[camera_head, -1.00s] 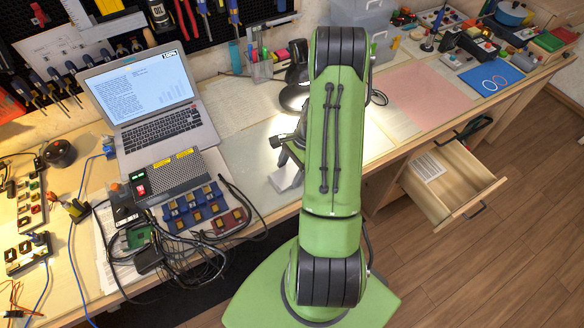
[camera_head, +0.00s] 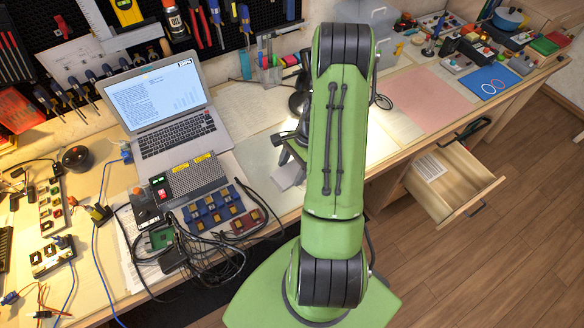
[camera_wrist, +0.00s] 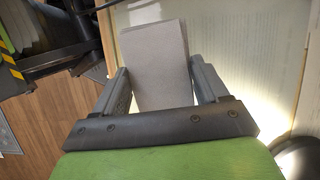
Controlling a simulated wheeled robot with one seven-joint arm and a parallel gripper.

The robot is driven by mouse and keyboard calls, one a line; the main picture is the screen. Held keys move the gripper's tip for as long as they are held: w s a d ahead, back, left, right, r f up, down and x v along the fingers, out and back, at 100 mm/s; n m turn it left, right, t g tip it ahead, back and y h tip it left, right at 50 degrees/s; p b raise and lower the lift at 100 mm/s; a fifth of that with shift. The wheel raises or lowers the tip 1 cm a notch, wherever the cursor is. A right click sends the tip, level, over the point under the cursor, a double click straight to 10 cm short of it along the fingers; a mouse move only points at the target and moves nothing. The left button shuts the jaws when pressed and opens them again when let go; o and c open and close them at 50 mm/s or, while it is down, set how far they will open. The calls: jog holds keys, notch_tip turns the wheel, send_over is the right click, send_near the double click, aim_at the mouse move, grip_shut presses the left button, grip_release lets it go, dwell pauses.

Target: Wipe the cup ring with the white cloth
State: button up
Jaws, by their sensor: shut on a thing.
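My gripper (camera_wrist: 160,85) is shut on the white cloth (camera_wrist: 153,58), which looks pale grey and flat between the two fingers in the wrist view. My gripper is mostly hidden behind the arm there. Whether the cloth touches the bench surface is unclear. I cannot make out a cup ring in either view; my arm covers part of the bench.
A laptop (camera_head: 165,110), a power box (camera_head: 195,178) and tangled black cables (camera_head: 200,250) lie left of my gripper. A lamp (camera_head: 300,100) stands behind it. A pink mat (camera_head: 428,98) is to the right. An open drawer (camera_head: 450,185) juts out below the bench.

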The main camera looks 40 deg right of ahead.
jog(key=shift+r+p, duration=0.75)
jog(key=shift+r, duration=0.45)
jog(key=shift+f, duration=0.1)
